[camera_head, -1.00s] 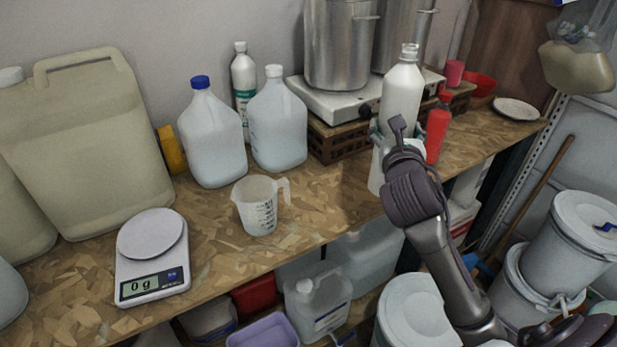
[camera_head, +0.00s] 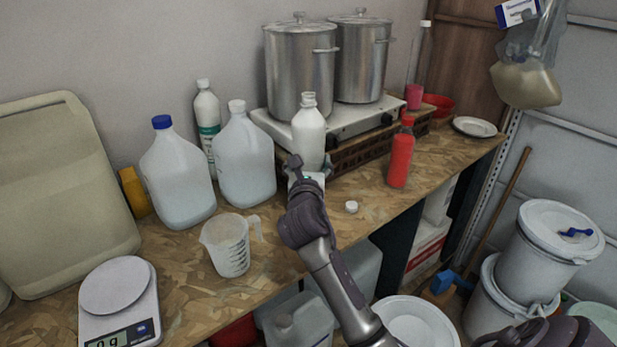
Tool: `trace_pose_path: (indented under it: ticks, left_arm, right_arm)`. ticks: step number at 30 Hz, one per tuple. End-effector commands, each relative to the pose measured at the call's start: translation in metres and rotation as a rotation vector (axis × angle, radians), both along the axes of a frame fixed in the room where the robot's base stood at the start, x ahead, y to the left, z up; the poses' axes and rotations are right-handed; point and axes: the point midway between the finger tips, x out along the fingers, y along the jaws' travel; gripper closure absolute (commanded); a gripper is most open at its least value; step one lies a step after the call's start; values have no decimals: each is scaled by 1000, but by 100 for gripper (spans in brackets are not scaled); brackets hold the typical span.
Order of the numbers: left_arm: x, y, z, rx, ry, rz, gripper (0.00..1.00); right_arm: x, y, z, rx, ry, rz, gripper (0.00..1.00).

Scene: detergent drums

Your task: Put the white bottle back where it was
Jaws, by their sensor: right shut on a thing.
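The white bottle (camera_head: 309,138) stands upright in the middle of the head view, with its neck open and no cap on it. My right gripper (camera_head: 307,178) is shut on its lower part, and the gripper hides the base. I cannot tell whether the base touches the table. The bottle is in front of the hot plate, just right of a clear jug. A small white cap (camera_head: 351,207) lies on the table to the right of the gripper. My left gripper is not in view.
A blue-capped jug (camera_head: 178,178), a white-capped jug (camera_head: 244,158) and a measuring cup (camera_head: 227,246) stand left. Two steel pots stand on the hot plate (camera_head: 350,122) behind. A red bottle (camera_head: 401,155) stands right. The table (camera_head: 385,212) is clear around the cap.

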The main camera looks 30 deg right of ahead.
Motion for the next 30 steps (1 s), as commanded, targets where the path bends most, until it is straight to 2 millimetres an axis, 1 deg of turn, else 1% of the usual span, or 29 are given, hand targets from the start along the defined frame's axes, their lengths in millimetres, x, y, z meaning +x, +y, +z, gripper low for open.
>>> trace_pose_path:
  ticks: [2, 6, 9, 21, 22, 26, 27, 30]
  left_arm:
    - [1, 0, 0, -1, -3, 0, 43]
    - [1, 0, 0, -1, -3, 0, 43]
    - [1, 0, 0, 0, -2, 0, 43]
    - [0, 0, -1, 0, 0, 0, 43]
    - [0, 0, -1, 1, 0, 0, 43]
    - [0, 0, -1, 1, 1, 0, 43]
    - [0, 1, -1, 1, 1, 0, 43]
    - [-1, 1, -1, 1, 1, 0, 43]
  right_arm:
    - [0, 0, -7, -1, -2, 0, 65]
    - [0, 1, -27, 0, -1, 1, 65]
    - [0, 0, -36, -1, -2, 1, 65]
    - [0, 0, -39, -2, -3, 1, 65]
    - [0, 0, -43, 0, 2, 0, 24]
    - [0, 0, -42, 1, 2, 0, 2]
    - [0, 0, -42, 1, 2, 0, 0]
    - [0, 0, -42, 1, 2, 0, 0]
